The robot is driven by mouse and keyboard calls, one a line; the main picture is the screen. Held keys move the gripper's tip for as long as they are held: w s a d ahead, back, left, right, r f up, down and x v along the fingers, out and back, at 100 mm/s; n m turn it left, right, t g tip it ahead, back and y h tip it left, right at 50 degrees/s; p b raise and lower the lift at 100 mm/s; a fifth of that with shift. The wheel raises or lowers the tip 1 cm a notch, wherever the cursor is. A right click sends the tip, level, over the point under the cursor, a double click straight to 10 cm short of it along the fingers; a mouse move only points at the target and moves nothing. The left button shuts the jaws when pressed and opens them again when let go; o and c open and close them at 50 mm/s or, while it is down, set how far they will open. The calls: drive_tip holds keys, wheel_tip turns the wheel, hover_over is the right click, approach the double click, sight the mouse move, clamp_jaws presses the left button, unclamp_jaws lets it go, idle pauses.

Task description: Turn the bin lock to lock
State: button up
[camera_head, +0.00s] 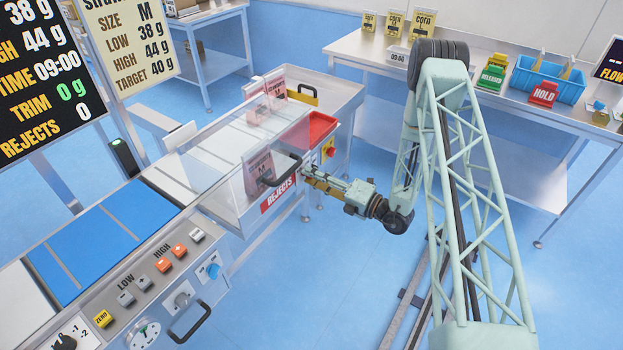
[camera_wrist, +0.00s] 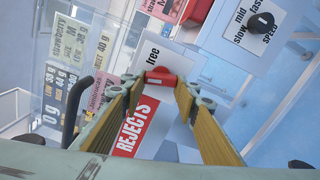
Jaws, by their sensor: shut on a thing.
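The bin lock is a small red knob (camera_wrist: 162,77) on a pale plate in the wrist view. The word "free" shows on the plate just above it, and any other marking is hidden. My gripper (camera_wrist: 160,88) has its two tan fingers on either side of the knob and is shut on it. In the head view my gripper (camera_head: 309,181) reaches the right end of the machine, beside the red REJECTS label (camera_head: 278,194). The knob itself is hidden there. The REJECTS label also shows in the wrist view (camera_wrist: 133,128), left of the knob.
A clear cover with a black handle (camera_head: 280,172) stands close to my gripper. A red tray (camera_head: 322,126) lies behind it. A speed dial (camera_wrist: 262,22) is near the knob. A side table (camera_head: 480,100) with a blue crate (camera_head: 545,84) stands behind. The floor right of the machine is mostly clear.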

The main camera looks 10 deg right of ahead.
drive_tip(key=n, duration=0.3)
drive_tip(key=n+b, duration=0.1)
drive_tip(key=n, duration=0.2)
drive_tip(key=shift+w+f+b, duration=0.1)
drive_tip(key=shift+f+b, duration=0.1)
drive_tip(key=shift+b, duration=0.1)
idle(0.4)
drive_tip(key=o, duration=0.8)
drive_tip(key=shift+d, duration=0.1)
drive_tip(key=shift+o, duration=0.2)
drive_tip(key=shift+d, duration=0.1)
drive_tip(key=v, duration=1.2)
